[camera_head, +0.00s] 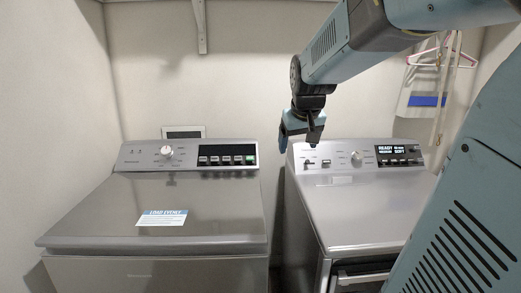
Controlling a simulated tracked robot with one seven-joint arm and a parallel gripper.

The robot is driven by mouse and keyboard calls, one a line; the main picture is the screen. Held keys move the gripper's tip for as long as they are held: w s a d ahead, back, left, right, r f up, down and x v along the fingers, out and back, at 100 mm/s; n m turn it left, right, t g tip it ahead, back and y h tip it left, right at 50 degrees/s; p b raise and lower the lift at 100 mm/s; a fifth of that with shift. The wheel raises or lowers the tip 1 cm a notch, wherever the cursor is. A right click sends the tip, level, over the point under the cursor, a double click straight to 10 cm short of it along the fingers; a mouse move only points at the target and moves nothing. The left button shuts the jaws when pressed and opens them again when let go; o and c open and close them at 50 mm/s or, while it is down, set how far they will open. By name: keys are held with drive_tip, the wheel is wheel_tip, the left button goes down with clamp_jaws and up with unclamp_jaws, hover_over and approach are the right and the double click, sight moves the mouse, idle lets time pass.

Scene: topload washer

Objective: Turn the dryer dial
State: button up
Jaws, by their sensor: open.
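The right machine, which looks like the dryer (345,215), has a sloped silver control panel with a round silver dial (357,157) near its middle. A dark display reading READY and SOFT (398,154) is to the right of the dial. My gripper (299,146) hangs down at the panel's left end, to the left of the dial and apart from it. Its fingers are spread and nothing shows between them. The dial is in full view. How far the fingertips are from the panel is hard to tell.
The left machine, a topload washer (85,223) with a LOAD EVENLY label (162,218), has its own dial (166,151). A narrow gap separates the machines. My arm crosses the upper right.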

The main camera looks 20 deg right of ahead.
drive_tip(key=w+d, duration=0.8)
drive_tip(key=w, duration=0.1)
drive_tip(key=m+t+h, duration=0.1)
drive_tip(key=m+t, duration=0.1)
drive_tip(key=m, duration=0.1)
approach(359, 154)
drive_tip(key=x, duration=1.1)
drive_tip(key=shift+r, duration=0.15)
drive_tip(key=shift+c, duration=0.5)
